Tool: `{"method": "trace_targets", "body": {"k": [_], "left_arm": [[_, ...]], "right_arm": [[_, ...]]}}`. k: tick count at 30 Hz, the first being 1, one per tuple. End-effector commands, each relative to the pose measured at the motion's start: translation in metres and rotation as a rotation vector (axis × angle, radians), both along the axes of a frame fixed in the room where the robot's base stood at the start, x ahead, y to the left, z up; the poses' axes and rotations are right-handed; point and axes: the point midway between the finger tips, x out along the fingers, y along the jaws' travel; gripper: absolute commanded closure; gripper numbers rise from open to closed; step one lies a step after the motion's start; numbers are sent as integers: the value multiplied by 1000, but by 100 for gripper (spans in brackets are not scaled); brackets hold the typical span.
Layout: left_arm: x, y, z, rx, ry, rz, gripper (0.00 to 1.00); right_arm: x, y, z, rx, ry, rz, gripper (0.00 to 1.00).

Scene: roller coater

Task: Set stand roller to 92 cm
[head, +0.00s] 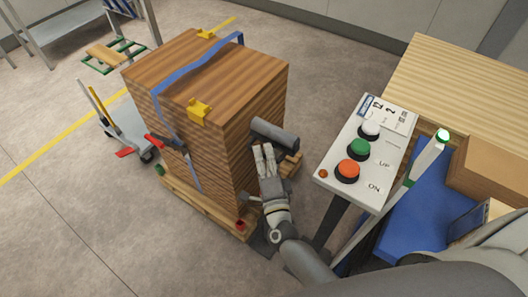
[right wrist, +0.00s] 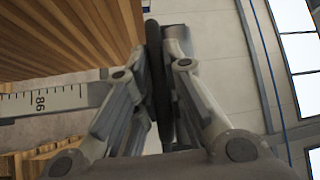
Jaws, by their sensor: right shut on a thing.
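The stand roller (head: 274,134) is a grey cylinder lying across beside the right face of the wooden stack. My right gripper (head: 264,158) reaches up to it from below. In the right wrist view my gripper (right wrist: 158,85) is shut on a dark, narrow part of the stand roller (right wrist: 154,70). A pale scale strip (right wrist: 42,101) with tick marks crosses the left of that view; its printed number, turned sideways, looks like 86. Most of the stand below the roller is hidden by my arm and the stack. My left gripper is not in view.
The strapped wooden stack (head: 205,75) stands on a pallet (head: 205,208) close left of my gripper. A control box (head: 367,155) with white, green and orange buttons is to the right.

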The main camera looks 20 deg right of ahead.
Motion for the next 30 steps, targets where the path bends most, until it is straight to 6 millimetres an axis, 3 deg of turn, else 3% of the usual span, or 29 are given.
{"method": "trace_targets", "body": {"k": [9, 10, 15, 25, 30], "left_arm": [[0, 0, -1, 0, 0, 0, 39], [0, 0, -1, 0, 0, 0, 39], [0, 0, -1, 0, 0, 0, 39], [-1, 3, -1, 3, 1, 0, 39], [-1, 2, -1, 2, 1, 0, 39]], "right_arm": [[0, 0, 1, -1, -4, 2, 100], [1, 0, 1, -1, -5, 2, 85], [1, 0, 1, 0, -5, 1, 66], [-1, 0, 0, -1, -4, 1, 66], [-19, 3, -3, -2, 0, 3, 66]]}}
